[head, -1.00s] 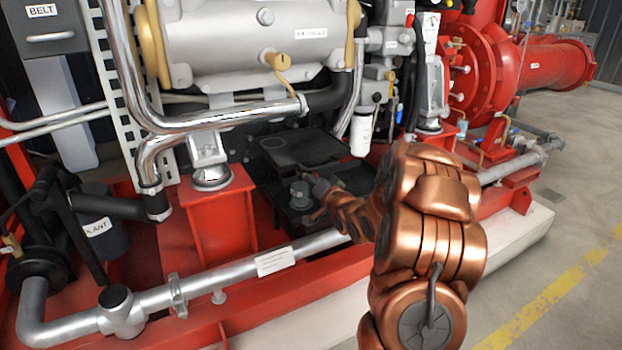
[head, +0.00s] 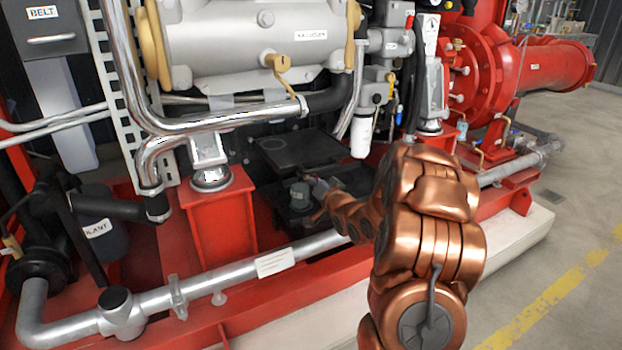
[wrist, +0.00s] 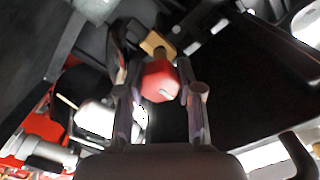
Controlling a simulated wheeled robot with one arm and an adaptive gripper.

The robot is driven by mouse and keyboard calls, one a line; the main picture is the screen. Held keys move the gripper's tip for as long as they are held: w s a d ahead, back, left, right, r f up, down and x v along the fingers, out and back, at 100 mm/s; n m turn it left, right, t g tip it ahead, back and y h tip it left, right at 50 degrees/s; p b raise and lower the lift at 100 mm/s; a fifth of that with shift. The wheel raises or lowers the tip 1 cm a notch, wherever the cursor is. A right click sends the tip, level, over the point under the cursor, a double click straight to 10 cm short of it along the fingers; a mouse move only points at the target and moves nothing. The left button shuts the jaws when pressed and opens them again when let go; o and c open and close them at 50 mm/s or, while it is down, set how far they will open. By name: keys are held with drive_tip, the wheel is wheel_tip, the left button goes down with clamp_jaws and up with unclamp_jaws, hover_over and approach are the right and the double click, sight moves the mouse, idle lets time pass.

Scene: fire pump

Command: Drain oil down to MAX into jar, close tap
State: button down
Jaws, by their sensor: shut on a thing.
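My gripper (wrist: 158,72) is shut on a small red tap handle (wrist: 160,84), which sits between its two fingers in the wrist view. A brass fitting (wrist: 156,44) shows just beyond the handle. In the head view my gripper (head: 314,184) reaches low into the dark space under the engine, and the tap is too small to make out there. A grey round-topped object (head: 300,194) stands beside the gripper; I cannot tell whether it is the jar. No oil level or MAX mark can be read.
A red support block (head: 218,222) stands to the left. A white filter (head: 362,135) hangs above to the right. The floor (head: 560,240) at the right is clear.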

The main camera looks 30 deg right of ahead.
drive_tip(key=n+p, duration=0.1)
drive_tip(key=n, duration=0.4)
drive_tip(key=shift+r+p, duration=0.1)
drive_tip(key=shift+p, duration=0.3)
drive_tip(key=n, duration=0.3)
drive_tip(key=shift+n, duration=0.3)
drive_tip(key=n, duration=0.5)
drive_tip(key=shift+a+b, duration=0.1)
drive_tip(key=shift+b, duration=0.25)
drive_tip(key=shift+n+b, duration=0.5)
drive_tip(key=shift+n, duration=1.6)
drive_tip(key=c, duration=0.7)
unclamp_jaws()
drive_tip(key=shift+c, duration=0.2)
